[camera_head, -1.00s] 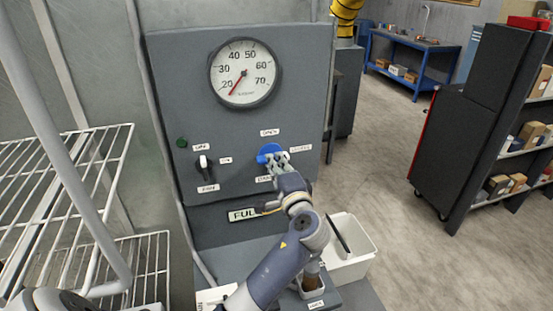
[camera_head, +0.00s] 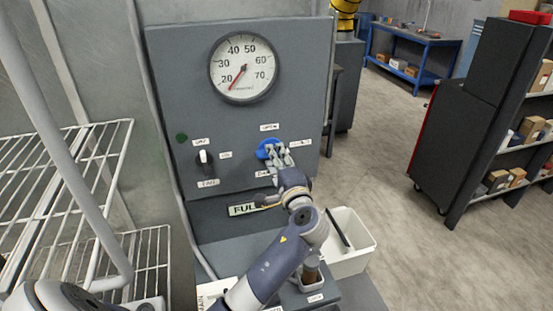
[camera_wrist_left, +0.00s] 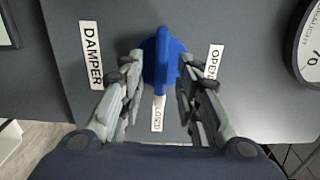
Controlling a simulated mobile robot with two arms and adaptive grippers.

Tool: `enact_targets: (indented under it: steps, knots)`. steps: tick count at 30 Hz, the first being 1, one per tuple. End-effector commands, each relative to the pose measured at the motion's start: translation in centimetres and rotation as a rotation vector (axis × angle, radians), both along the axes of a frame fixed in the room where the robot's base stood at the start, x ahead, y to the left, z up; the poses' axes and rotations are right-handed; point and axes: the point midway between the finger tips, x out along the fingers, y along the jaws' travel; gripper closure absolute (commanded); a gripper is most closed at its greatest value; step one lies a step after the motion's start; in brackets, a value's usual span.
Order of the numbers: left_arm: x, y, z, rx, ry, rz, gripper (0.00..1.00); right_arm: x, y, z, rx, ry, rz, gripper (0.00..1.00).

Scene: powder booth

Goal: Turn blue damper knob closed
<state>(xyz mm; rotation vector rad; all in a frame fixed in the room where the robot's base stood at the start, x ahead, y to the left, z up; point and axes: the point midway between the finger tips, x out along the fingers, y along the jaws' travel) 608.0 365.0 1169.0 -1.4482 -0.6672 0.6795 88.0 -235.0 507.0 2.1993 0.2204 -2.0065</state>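The blue damper knob (camera_head: 265,150) sits on the grey control panel, partly hidden by my left gripper (camera_head: 279,155) in the head view. In the left wrist view, the knob's raised blue bar (camera_wrist_left: 162,62) stands lengthwise between the fingers and lines up with the CLOSED label (camera_wrist_left: 158,113). The left gripper (camera_wrist_left: 160,60) is open, its fingers on either side of the bar with gaps visible. The OPEN label (camera_wrist_left: 214,62) and DAMPER label (camera_wrist_left: 91,55) flank the knob there. My right gripper is not in view.
A round gauge (camera_head: 243,68) is above the knob. Below are a FULL plate (camera_head: 244,209) and a white bin (camera_head: 349,257).

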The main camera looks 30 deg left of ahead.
Motion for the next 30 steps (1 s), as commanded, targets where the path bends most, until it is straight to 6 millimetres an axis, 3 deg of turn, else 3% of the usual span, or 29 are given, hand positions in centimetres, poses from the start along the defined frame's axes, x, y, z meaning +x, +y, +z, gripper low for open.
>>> enact_targets:
  steps: [5, 21, 30]
  knots:
    - [-0.6, -0.7, 0.0, -0.001, -0.001, -0.002, 0.69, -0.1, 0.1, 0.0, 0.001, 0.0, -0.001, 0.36]
    - [-7.0, -8.3, -0.1, -0.002, 0.001, -0.002, 0.69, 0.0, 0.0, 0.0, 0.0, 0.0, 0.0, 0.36]
    - [-7.8, -9.2, 0.0, 0.0, 0.001, 0.0, 0.69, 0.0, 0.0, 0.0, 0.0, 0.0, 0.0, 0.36]
